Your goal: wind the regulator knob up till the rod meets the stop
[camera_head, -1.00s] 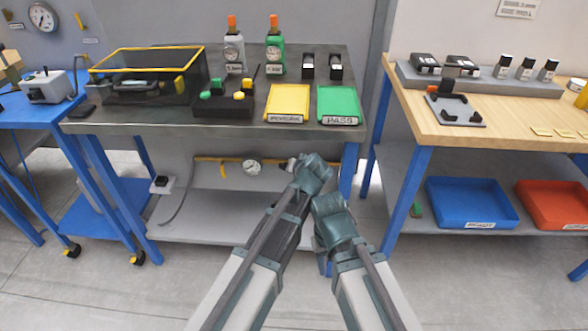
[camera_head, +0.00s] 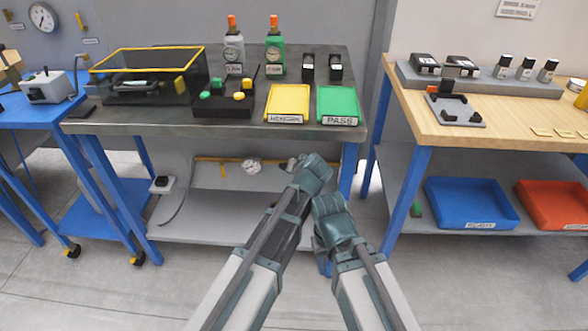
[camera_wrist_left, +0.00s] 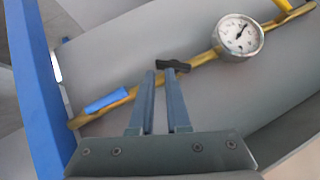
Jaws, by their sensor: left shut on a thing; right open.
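A brass pipe (camera_wrist_left: 200,58) with a round white gauge (camera_wrist_left: 238,36) runs across the left wrist view. In the head view the gauge (camera_head: 251,167) shows under the dark bench top. A small black knob (camera_wrist_left: 172,64) sits by the pipe, between my left fingertips. My left gripper (camera_wrist_left: 167,72) is shut on it. In the head view my left wrist mostly hides the knob. My right gripper (camera_head: 331,210) is beside and below my left wrist, apart from the pipe. It is open; its fingers are hard to make out. I cannot make out the rod or the stop.
A blue sleeve (camera_wrist_left: 105,101) is on the pipe, near a blue bench leg (camera_wrist_left: 40,85). Above is the bench top (camera_head: 230,128) with yellow (camera_head: 288,102) and green (camera_head: 338,104) trays. A wooden bench (camera_head: 480,120) stands to the right.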

